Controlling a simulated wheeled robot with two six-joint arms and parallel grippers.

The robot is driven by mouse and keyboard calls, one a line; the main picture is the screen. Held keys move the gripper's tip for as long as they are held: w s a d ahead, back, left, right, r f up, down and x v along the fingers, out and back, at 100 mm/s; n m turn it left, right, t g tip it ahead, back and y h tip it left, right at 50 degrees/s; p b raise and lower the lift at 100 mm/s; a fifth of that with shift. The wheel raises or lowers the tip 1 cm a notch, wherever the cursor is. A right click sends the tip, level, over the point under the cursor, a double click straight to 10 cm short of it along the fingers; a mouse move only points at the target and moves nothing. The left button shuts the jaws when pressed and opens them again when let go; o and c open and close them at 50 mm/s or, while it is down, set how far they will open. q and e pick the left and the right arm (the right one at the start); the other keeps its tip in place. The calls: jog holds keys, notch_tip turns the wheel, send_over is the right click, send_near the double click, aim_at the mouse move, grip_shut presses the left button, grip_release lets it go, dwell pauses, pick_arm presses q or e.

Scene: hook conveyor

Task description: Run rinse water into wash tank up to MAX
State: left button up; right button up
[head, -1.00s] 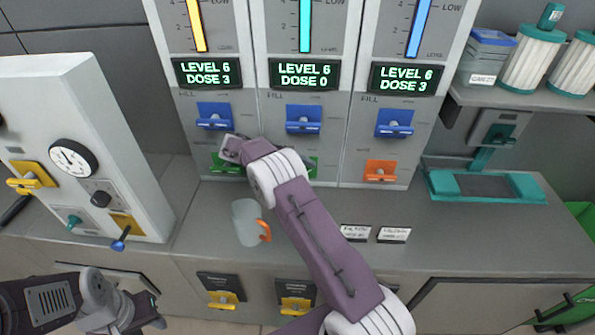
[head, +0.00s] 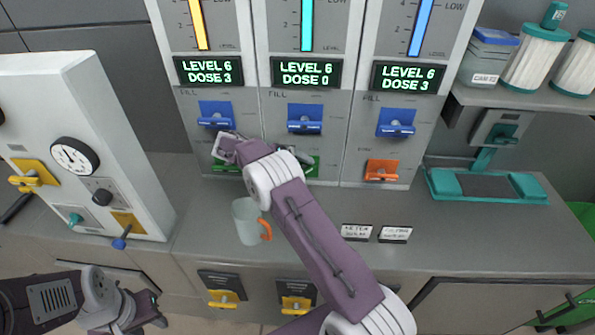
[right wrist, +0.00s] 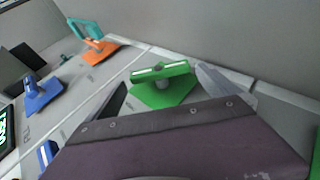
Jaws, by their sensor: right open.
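Three tank panels stand side by side, with displays reading LEVEL 6 DOSE 3 (head: 208,70), LEVEL 6 DOSE 0 (head: 306,73) and LEVEL 6 DOSE 3 (head: 408,76). Each has a blue FILL handle, the middle one (head: 305,122) among them. I cannot read which panel is the wash tank. A green handle (right wrist: 162,72) lies ahead of my right gripper (right wrist: 165,88), between its spread fingers, apparently the middle panel's lower one (head: 314,167). Contact is unclear. My right forearm hides most of that gripper in the head view. My left gripper (head: 156,308) is low at left, empty, apparently open.
A mug (head: 249,224) with an orange handle stands on the counter beside my right arm. An orange handle (head: 381,171) is on the right panel. A gauge box (head: 75,157) stands at left, a teal stand (head: 487,186) at right.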

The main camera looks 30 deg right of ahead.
jog(key=v, duration=0.7)
jog(key=shift+a, duration=0.1)
